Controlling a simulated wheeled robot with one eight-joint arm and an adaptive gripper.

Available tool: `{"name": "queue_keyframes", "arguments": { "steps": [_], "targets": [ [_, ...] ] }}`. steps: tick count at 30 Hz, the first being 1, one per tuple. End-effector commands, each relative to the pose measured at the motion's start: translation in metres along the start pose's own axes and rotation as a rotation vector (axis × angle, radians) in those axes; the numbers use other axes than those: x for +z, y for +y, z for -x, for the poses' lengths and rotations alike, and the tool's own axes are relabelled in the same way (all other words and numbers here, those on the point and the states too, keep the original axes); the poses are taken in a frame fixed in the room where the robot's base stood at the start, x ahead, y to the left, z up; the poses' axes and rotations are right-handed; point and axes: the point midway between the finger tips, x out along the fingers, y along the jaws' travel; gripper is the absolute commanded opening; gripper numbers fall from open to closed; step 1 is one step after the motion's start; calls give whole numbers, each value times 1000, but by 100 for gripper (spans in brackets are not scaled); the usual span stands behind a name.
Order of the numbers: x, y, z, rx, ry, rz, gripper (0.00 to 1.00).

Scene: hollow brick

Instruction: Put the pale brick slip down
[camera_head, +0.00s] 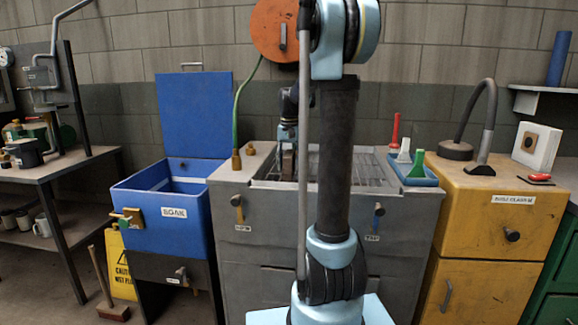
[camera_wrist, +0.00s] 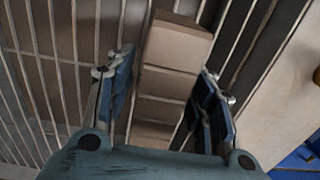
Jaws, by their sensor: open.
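The pale brick slip (camera_wrist: 176,46) is between the two fingers of my gripper (camera_wrist: 165,92) in the wrist view, on or just above a rack of thin metal bars (camera_wrist: 55,70). My gripper is open, with a finger on each side of the slip and a visible gap at least beside the left finger. The slip's near end is hidden by the gripper body. In the head view my gripper (camera_head: 287,138) points down over the rack in the grey basin unit (camera_head: 240,200). A small brownish shape under it is partly hidden by my arm.
A blue bin with a raised lid (camera_head: 170,215) stands left of the basin unit. A yellow cabinet (camera_head: 490,215) with a curved hose stands right. Red, white and green-handled tools (camera_head: 416,165) sit in a blue tray between them. A brass fitting (camera_head: 237,160) is at the unit's back left.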

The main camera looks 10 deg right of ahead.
Motion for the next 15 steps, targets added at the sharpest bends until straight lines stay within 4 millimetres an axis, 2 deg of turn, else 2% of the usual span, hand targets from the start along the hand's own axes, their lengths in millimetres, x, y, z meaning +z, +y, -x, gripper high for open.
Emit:
{"name": "queue_keyframes", "arguments": {
  "steps": [5,15],
  "targets": [
    [0,0,16,0,0,0,49],
    [0,0,76,0,0,1,49]
  ]
}}
